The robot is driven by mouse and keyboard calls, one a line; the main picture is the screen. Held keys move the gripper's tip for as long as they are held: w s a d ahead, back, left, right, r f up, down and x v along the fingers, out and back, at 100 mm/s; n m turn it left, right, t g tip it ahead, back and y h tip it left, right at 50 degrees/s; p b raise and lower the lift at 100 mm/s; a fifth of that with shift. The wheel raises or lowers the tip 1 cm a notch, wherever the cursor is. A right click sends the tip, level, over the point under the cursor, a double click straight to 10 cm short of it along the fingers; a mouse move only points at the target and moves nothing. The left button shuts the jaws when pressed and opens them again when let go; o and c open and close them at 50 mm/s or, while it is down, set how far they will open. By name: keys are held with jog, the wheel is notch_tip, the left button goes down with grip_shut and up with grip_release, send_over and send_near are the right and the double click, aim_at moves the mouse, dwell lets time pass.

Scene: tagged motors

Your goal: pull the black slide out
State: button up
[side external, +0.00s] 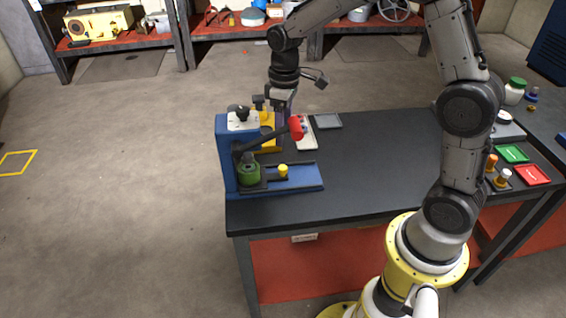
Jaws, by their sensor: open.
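The black slide (267,176) lies low on the blue base (305,184) of a blue press (225,155). A yellow knob (283,171) stands near its right end. A green tagged motor (248,173) sits at the left, under the press head. My gripper (283,118) points down behind the press, above the back part of the bench and apart from the slide. It is open; its fingertips are partly hidden by the press's red-ended lever (296,128) and a yellow device (266,117).
The black bench top (385,165) is clear to the right of the press. A white tray with small parts (306,132) and a grey pad (327,121) lie behind it. Green (512,154) and red (532,175) cards lie at the far right.

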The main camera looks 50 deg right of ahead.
aim_at(283, 167)
jog(key=f, duration=1.1)
jog(key=shift+s+a, duration=0.1)
jog(key=shift+a, duration=0.15)
grip_shut()
jog(key=shift+r, duration=0.1)
dwell(0.8)
